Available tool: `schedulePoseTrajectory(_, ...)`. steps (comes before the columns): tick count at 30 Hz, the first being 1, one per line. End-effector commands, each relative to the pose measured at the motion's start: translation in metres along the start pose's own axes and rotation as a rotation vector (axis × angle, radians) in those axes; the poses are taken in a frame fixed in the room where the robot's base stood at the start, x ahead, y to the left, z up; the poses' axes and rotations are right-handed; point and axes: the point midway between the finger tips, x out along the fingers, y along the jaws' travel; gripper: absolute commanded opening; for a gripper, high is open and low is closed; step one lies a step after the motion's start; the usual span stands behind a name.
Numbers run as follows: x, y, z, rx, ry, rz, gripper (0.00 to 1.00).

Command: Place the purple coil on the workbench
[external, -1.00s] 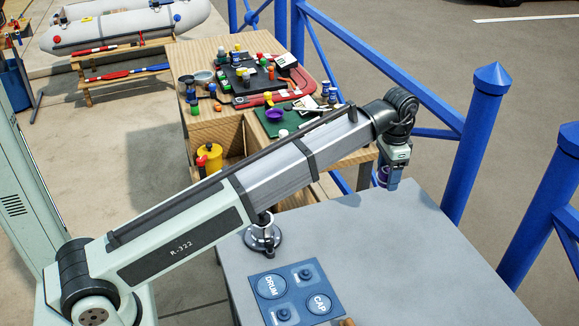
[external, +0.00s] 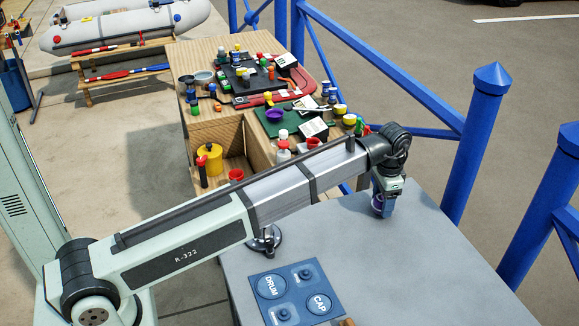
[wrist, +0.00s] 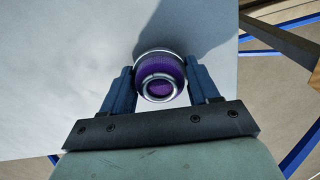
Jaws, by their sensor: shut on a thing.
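The purple coil (wrist: 160,68) is a round purple piece with silvery rims. It sits between the two blue fingers of my gripper (wrist: 160,85) in the wrist view, and the gripper is shut on it. In the external view my gripper (external: 382,205) points down over the back right part of the grey workbench (external: 430,250).
A blue panel (external: 290,293) marked DRUM and CAP lies at the bench's front left. A metal round-based fitting (external: 263,241) stands behind it, partly under my arm. A cluttered wooden table (external: 205,60) is behind. The bench's right side is clear.

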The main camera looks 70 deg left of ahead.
Motion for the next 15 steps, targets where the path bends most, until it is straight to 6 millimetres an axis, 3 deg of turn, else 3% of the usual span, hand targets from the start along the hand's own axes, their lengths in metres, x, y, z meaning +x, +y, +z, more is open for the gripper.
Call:
schedulePoseTrajectory(13, 0.008, 0.0, 0.0001, 0.0, 0.0, 0.0, 0.25)
schedulePoseTrajectory(14, 0.0077, 0.0, 0.0, 0.0, 0.0, 0.0, 0.63)
schedulePoseTrajectory(15, 0.0076, 0.0, 0.0, 0.0, 0.0, 0.0, 0.67)
